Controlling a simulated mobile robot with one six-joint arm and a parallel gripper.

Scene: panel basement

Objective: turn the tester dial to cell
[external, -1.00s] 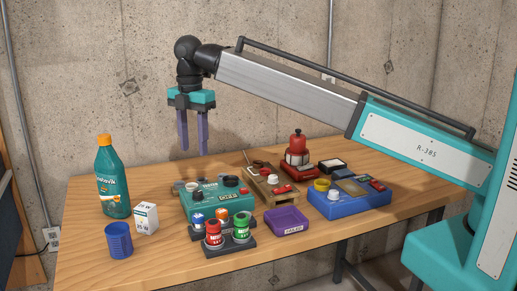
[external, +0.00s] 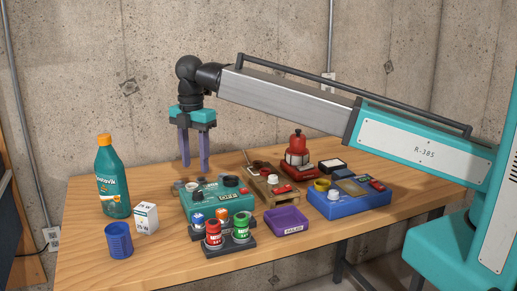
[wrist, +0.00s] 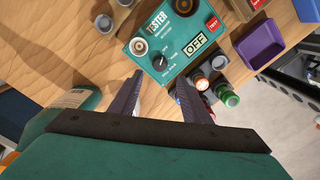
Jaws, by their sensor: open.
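The teal tester (external: 217,203) stands on the wooden table, and its top panel (wrist: 172,32) faces the camera in the wrist view. Its black dial (wrist: 161,60) sits near the panel's lower left corner with small lettering around it; I cannot read clearly which mark it points to. The tester's display (wrist: 195,43) reads OFF.
A rack of batteries (external: 225,240) stands in front of the tester. A purple tray (external: 287,223), a blue box (external: 348,203) and a wooden stand (external: 269,189) are to the right. A green bottle (external: 112,180), small white box (external: 146,219) and blue cup (external: 119,241) are left.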

